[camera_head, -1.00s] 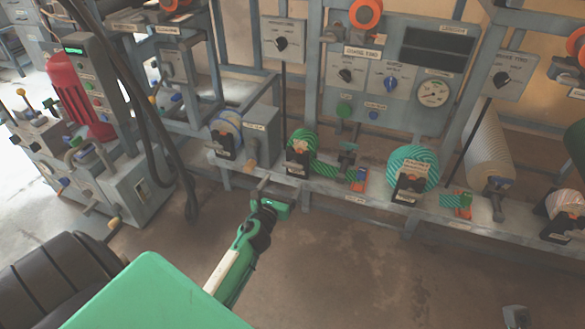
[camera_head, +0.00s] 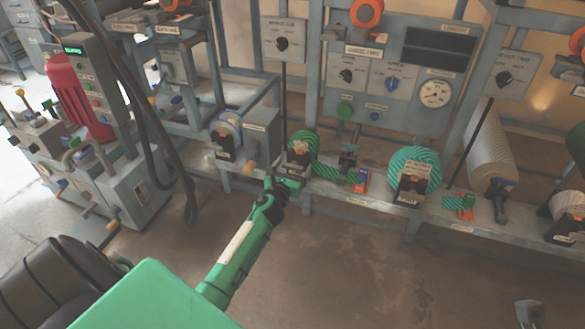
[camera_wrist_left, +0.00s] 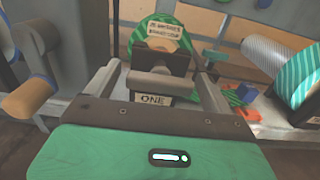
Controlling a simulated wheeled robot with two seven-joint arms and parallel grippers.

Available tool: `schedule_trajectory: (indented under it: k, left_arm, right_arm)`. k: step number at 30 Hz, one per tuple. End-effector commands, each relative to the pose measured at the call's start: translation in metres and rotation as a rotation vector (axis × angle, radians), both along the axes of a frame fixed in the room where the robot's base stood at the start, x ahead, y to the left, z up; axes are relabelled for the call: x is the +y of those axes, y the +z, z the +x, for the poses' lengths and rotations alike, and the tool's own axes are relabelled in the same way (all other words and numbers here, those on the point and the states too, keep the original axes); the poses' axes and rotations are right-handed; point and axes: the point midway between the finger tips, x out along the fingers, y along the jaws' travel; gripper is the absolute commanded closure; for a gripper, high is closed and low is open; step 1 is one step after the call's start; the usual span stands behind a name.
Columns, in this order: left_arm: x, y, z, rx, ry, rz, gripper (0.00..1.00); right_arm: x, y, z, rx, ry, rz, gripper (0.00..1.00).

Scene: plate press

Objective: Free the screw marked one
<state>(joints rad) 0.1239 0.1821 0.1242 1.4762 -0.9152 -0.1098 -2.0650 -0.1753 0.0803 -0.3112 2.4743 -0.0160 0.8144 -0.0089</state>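The screw marked one shows in the left wrist view as a grey cross bar (camera_wrist_left: 158,83) in front of a dark block, with a label reading ONE (camera_wrist_left: 153,98) below it. My left gripper (camera_wrist_left: 160,70) is open. Its two fingers stand on either side of the bar, with small gaps visible. In the head view my left gripper (camera_head: 287,184) is at the front of the bench, just below the block; it hides part of the screw. My right gripper is not in view.
A grey box with a tan handle (camera_head: 251,164) stands left of the gripper.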

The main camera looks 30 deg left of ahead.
Motion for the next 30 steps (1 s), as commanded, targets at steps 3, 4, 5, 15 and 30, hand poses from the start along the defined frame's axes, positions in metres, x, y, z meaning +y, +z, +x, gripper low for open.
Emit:
schedule_trajectory:
  k: [3,4,5,15,30]
  left_arm:
    - [0.0,-0.0001,-0.0002,0.0,0.0,0.0,0.38]
    - [0.0,-0.0001,-0.0002,0.0,0.0,0.0,0.44]
    - [-0.0001,-0.0001,-0.0002,0.0,0.0,0.0,0.5]
    - [-0.0002,-0.0002,-0.0004,-0.007,0.0,-0.028,0.57]
    - [-0.0004,0.0,-0.0003,-0.089,0.001,-0.375,0.57]
  right_arm:
    - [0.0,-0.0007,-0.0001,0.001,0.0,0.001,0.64]
    - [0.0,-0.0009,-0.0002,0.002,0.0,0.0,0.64]
    - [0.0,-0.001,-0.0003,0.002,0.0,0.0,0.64]
    - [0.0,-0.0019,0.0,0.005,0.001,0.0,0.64]
    - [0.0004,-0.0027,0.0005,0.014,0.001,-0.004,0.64]
